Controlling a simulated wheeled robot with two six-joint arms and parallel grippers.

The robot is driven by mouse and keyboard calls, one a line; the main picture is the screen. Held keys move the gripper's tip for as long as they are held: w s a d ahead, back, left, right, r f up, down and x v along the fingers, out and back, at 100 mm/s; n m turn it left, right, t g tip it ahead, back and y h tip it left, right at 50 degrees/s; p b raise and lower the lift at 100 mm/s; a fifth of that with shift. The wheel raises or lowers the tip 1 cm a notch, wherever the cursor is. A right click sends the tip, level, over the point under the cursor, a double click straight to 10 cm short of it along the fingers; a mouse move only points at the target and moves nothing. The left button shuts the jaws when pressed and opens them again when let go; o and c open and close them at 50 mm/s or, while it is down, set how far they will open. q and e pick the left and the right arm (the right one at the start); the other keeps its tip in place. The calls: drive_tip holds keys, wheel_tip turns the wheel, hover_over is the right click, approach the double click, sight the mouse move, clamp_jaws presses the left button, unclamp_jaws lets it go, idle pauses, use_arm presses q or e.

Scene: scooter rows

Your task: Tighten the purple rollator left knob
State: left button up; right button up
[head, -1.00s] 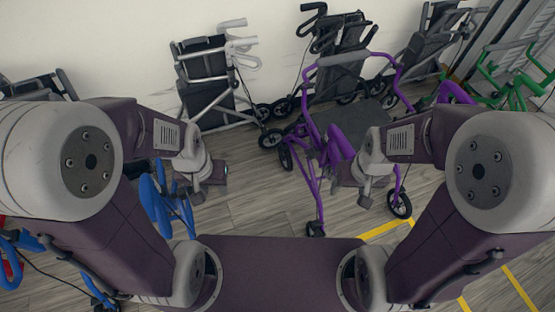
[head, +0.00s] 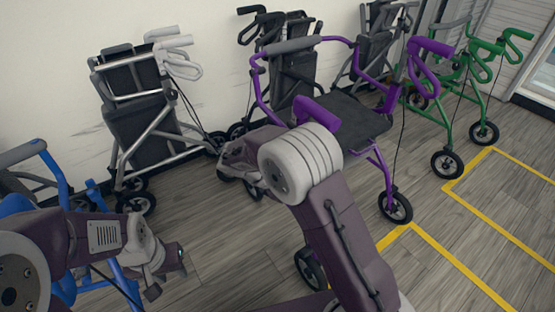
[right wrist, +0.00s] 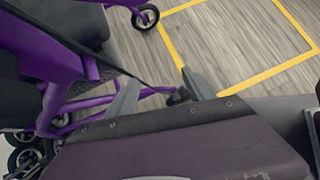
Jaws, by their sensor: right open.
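The purple rollator (head: 353,114) stands right of centre in the head view, with a black seat and purple handles. Its frame (right wrist: 45,58) fills the left of the right wrist view. My right arm reaches across its front left side and hides part of it. My right gripper (right wrist: 160,80) is open beside a purple tube. A small dark knob-like part (right wrist: 177,97) shows close to the right finger; I cannot tell if they touch. My left gripper (head: 172,262) is low at the left, near the blue rollator, its jaws unclear.
A blue rollator (head: 98,195) is at the left. A folded grey walker (head: 140,120) leans by the wall. Yellow floor lines (head: 440,258) and bare floor lie at the lower right.

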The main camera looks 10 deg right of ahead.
drive_tip(key=w+a+r+n+t+h, duration=0.65)
drive_tip(key=a+r+n+h, duration=0.25)
drive_tip(key=a+r+n, duration=0.15)
drive_tip(key=shift+m+g, duration=0.25)
drive_tip(key=shift+g, duration=0.1)
drive_tip(key=b+x, duration=0.1)
drive_tip(key=x, duration=0.1)
drive_tip(key=f+b+x, duration=0.1)
drive_tip(key=b+x, duration=0.3)
drive_tip(key=x, duration=0.1)
drive_tip(key=shift+w+f, duration=0.2)
drive_tip(key=shift+w, duration=0.2)
drive_tip(key=shift+w+d+r, duration=0.15)
drive_tip(key=shift+d+r, duration=0.1)
drive_tip(key=shift+d, duration=0.1)
